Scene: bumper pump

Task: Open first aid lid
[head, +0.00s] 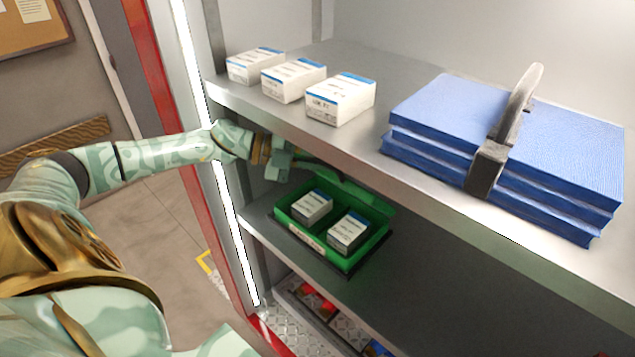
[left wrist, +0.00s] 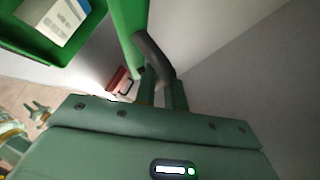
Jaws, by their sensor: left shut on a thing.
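The green first aid box (head: 310,243) sits on the middle shelf, with two small white-and-dark boxes (head: 311,206) (head: 348,232) inside. Its green lid (head: 374,205) stands raised at the back, partly shadowed under the upper shelf. My left gripper (head: 336,174) reaches in from the left, just below the upper shelf, at the lid. In the left wrist view, the fingers of my left gripper (left wrist: 161,92) are shut on the dark curved lid handle (left wrist: 154,54) beside the green lid (left wrist: 132,25). The fingertips are small and dark in the head view. My right gripper is not in view.
The upper shelf (head: 420,205) overhangs the box closely and carries three white cartons (head: 340,98) and a strapped stack of blue packs (head: 545,140). The middle shelf (head: 420,290) is clear to the right. A lit cabinet post (head: 222,190) stands at left, close to my arm.

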